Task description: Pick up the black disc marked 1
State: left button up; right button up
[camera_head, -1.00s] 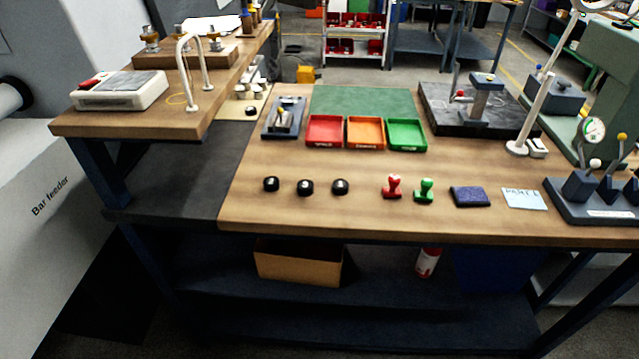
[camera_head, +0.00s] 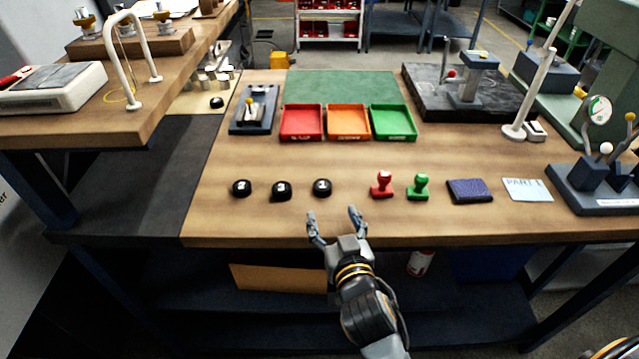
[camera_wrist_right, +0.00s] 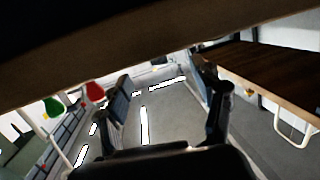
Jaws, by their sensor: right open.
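Three black discs stand in a row near the front of the wooden bench: a left one (camera_head: 242,188), a middle one (camera_head: 281,190) and a right one (camera_head: 322,188). Each has a small pale mark on top, too small to read, so I cannot tell which is marked 1. My right gripper (camera_head: 335,214) is open and empty, at the bench's front edge. Its fingers point toward the row, just in front of the right disc and apart from it. Its open fingers also show in the right wrist view (camera_wrist_right: 170,108), with no disc visible between them. My left gripper is not in view.
A red stamp (camera_head: 382,185) and a green stamp (camera_head: 418,187) stand right of the discs, then a dark blue pad (camera_head: 469,190) and a card (camera_head: 527,189). Red (camera_head: 301,138), orange (camera_head: 347,136) and green (camera_head: 393,137) trays lie behind. Bare wood separates discs and trays.

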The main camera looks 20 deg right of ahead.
aim_at(325, 191)
jog(key=w, duration=0.4)
jog(key=shift+w+d+f, duration=0.15)
jog(key=shift+d+f, duration=0.05)
jog(key=shift+f, duration=0.05)
jog(key=shift+w+d+f+p, duration=0.2)
jog(key=shift+w+p, duration=0.25)
jog(key=shift+w, duration=0.85)
jog(key=shift+w+d+f+p, duration=0.15)
jog(key=shift+w+p, duration=0.3)
jog(key=shift+w, duration=0.85)
jog(key=shift+a, duration=0.1)
grip_shut()
jog(key=shift+r, duration=0.15)
